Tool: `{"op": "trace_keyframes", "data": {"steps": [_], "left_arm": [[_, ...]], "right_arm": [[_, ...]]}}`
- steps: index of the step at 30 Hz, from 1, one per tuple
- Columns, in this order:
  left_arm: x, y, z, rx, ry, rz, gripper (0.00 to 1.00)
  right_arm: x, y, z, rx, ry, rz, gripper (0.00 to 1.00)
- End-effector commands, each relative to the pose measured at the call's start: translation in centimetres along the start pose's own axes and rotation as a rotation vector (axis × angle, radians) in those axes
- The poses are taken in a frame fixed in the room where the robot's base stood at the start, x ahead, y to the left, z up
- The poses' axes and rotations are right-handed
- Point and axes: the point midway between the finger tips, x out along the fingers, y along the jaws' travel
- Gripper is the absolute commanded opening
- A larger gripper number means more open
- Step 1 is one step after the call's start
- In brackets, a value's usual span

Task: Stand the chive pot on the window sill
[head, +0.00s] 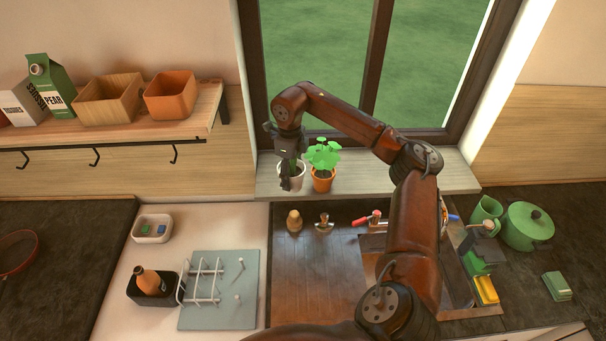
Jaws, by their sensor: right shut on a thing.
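A white pot (299,180) with a little green showing at its top is at the window sill (400,180), left of the middle of the window. My right gripper (291,181) comes down over it and is shut on it, hiding much of the pot and its plant. The pot looks upright; I cannot tell whether its base touches the sill. Close to its right, an orange terracotta pot (322,182) with a broad-leaved green plant (323,154) stands on the sill. My left gripper is not in view.
The sill right of the terracotta pot is clear, under my arm. Below the sill, a wooden bottle (294,221) and a small tool (324,224) stand by the sink. A shelf (200,125) with boxes is at left; a green pot (527,226) is at right.

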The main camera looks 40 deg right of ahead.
Motion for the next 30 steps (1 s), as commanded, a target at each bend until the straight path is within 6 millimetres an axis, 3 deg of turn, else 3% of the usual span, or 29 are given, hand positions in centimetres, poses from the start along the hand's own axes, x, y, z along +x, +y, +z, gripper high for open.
{"op": "trace_keyframes", "data": {"steps": [7,12,18,23,30], "left_arm": [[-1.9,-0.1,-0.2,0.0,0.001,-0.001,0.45],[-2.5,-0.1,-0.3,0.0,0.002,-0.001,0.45],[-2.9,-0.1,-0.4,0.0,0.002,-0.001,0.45],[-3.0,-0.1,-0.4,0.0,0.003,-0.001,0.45],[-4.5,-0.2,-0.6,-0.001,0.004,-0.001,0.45]], "right_arm": [[2.3,-5.4,2.1,0.003,-0.001,0.004,0.22],[5.5,-7.6,3.0,0.001,-0.002,0.003,0.22],[7.4,-9.1,3.5,-0.002,-0.003,0.0,0.22],[8.2,-9.6,3.7,-0.002,-0.001,0.0,0.22],[11.0,-9.7,3.7,-0.003,-0.002,0.001,0.22]]}}
